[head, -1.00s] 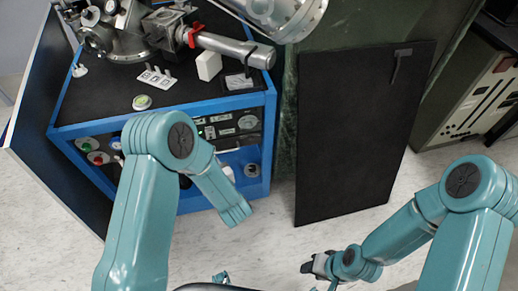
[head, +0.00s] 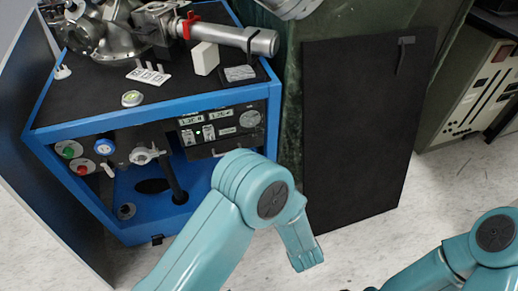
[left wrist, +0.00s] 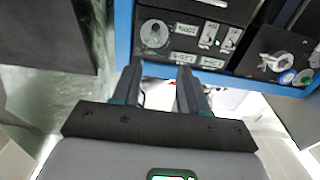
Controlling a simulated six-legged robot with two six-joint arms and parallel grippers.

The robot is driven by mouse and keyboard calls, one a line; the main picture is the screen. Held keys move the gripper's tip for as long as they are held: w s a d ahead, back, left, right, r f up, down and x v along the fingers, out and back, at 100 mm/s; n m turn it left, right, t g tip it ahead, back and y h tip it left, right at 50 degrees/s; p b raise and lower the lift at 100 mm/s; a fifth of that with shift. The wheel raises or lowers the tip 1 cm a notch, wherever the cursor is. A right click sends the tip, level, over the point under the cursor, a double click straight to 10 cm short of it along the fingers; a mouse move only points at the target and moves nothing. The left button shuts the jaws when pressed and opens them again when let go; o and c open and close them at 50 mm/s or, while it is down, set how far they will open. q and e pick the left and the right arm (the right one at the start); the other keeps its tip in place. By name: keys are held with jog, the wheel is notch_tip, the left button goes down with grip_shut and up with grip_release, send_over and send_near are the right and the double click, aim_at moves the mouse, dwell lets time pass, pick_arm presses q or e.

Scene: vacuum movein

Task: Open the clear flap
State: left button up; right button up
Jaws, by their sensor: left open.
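A blue-framed cart (head: 150,118) stands at the left in the head view, with a dark instrument panel (head: 222,125) on its front. A silver handle (head: 206,153) shows below the panel's readouts. The same panel (left wrist: 185,38) and handle (left wrist: 213,3) show at the top of the left wrist view, upside down. I cannot make out the clear flap's outline; it may lie over this panel. My left gripper (left wrist: 157,78) is open and empty, its fingers pointing toward the panel, apart from the handle. The head view does not show its fingers. My right gripper is out of view.
A metal vacuum assembly (head: 130,35) sits on the cart top. Knobs and a valve (head: 147,153) are left of the panel. A black board (head: 362,135) stands right of the cart, near a beige cabinet (head: 485,100). Pale floor (head: 460,185) is clear at the right.

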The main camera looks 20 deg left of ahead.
pick_arm(q)
jog(key=b, duration=0.3)
send_near(256, 138)
jog(key=x, duration=0.8)
jog(key=shift+r, duration=0.15)
grip_shut()
